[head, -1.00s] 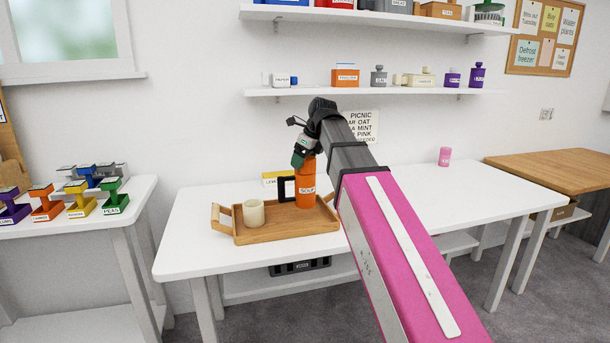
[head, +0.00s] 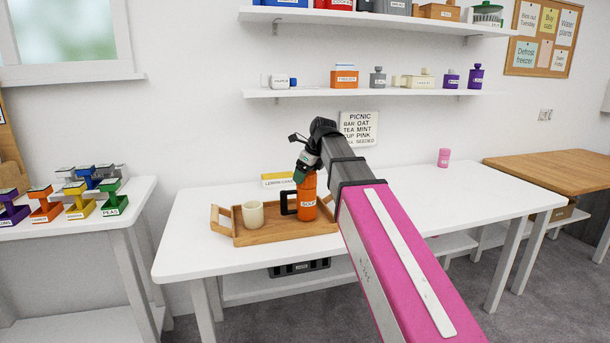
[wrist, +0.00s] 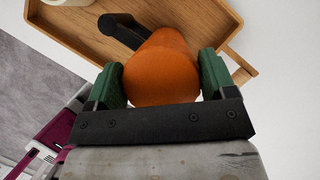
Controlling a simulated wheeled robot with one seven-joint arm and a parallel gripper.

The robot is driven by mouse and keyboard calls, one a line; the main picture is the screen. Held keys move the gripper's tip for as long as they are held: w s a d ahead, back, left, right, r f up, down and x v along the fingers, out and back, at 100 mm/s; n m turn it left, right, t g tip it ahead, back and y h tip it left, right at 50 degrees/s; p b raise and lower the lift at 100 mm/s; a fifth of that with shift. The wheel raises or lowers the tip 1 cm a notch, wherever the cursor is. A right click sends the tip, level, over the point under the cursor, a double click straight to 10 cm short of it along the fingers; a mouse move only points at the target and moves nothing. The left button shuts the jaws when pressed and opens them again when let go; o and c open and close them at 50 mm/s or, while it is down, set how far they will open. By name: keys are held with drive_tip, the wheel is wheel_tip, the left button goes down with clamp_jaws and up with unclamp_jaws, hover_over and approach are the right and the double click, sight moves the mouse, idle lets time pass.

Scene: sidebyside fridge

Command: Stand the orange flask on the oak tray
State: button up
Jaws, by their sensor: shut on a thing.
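I cannot tell whether the flask's base touches the tray. A cream cup (head: 253,214) stands on the tray's left part.
A yellow labelled box (head: 277,180) is behind the tray. A pink cup (head: 444,157) stands far right on the white table (head: 430,205), whose right part is mostly clear. Wall shelves (head: 360,92) hang above.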

drive_tip(key=shift+f, duration=0.15)
drive_tip(key=o, duration=1.4)
drive_tip(key=shift+v, duration=6.15)
drive_tip(key=shift+a, duration=0.1)
